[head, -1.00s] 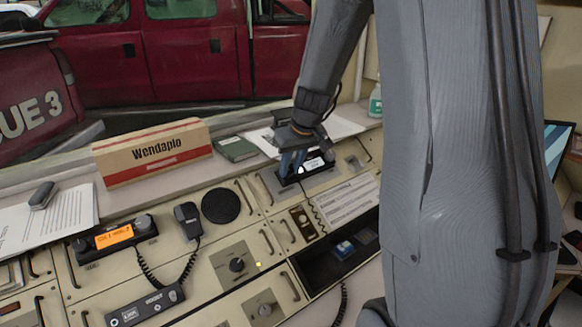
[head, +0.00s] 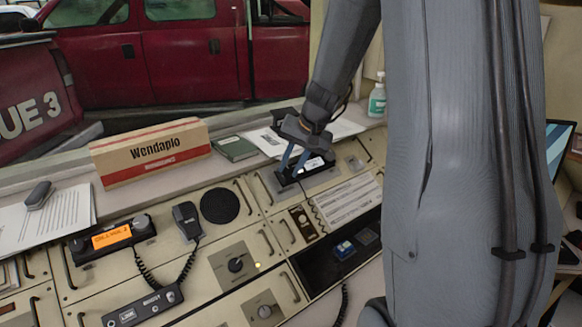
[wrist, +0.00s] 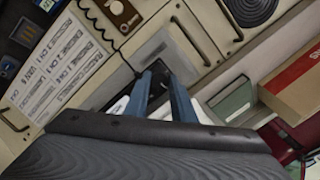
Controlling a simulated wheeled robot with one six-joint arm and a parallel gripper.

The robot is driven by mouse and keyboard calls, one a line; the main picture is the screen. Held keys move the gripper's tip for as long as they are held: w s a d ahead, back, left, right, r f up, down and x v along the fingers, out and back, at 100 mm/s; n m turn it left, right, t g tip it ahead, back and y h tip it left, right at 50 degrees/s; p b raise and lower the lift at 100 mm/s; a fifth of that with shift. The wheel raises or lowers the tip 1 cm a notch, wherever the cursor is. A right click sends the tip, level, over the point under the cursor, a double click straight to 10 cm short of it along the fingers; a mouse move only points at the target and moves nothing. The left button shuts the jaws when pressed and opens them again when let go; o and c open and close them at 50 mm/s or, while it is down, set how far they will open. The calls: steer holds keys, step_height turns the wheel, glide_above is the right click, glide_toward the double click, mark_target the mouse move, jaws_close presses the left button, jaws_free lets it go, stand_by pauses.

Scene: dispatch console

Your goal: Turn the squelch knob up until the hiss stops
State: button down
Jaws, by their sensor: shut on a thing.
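My gripper (head: 287,172) is shut at the left end of a small dark radio unit (head: 318,165) with a lit white display, set in the console's back row. Its two blue fingers point down and lean, with the wrist above and to the right. In the wrist view the fingertips (wrist: 160,78) meet the dark unit. What they grip looks like a small knob, mostly hidden between them; I cannot read a squelch label. Other knobs show on a beige panel (head: 237,264) and on a lower panel (head: 265,311), clear of my gripper.
A radio with an orange display (head: 110,236) and a corded microphone (head: 187,221) are at left. A sanitizer bottle (head: 377,97) is behind right.

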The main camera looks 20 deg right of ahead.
steer(key=shift+m, duration=0.6)
steer(key=c, duration=1.8)
jaws_free()
steer(key=b+v, duration=0.1)
steer(key=v, duration=0.7)
steer(key=shift+f, duration=0.1)
